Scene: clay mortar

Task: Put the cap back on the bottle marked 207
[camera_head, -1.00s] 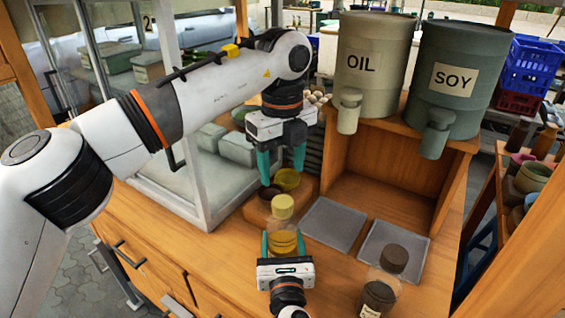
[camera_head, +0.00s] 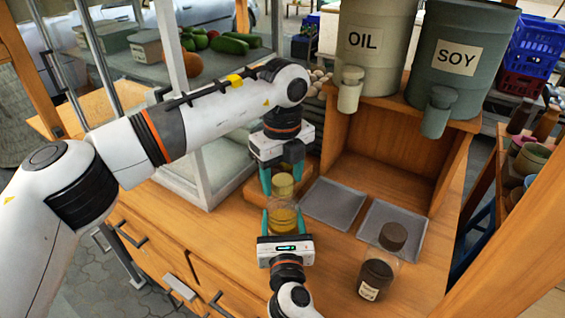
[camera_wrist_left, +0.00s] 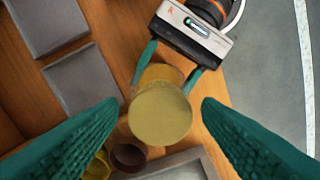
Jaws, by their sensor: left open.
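A clear bottle (camera_head: 284,217) with yellow liquid stands upright on the counter; no number on it can be read. A yellow cap (camera_head: 283,186) sits over its top; whether it is fully seated I cannot tell. My right gripper (camera_head: 285,226) is shut around the bottle's body. My left gripper (camera_head: 282,176) points down over the cap, open, one finger on each side. The left wrist view shows the round cap (camera_wrist_left: 160,112) between the spread fingers, with gaps on both sides. A second bottle (camera_head: 377,272) with dark contents and a brown cap (camera_head: 393,236) stands at right; its label is unreadable.
Two grey trays (camera_head: 335,203) lie right of the bottle. A wooden stand carries the OIL (camera_head: 365,45) and SOY (camera_head: 455,60) drums. A glass case (camera_head: 196,160) stands at left. The left wrist view shows small brown (camera_wrist_left: 128,155) and yellow (camera_wrist_left: 97,169) round pieces nearby.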

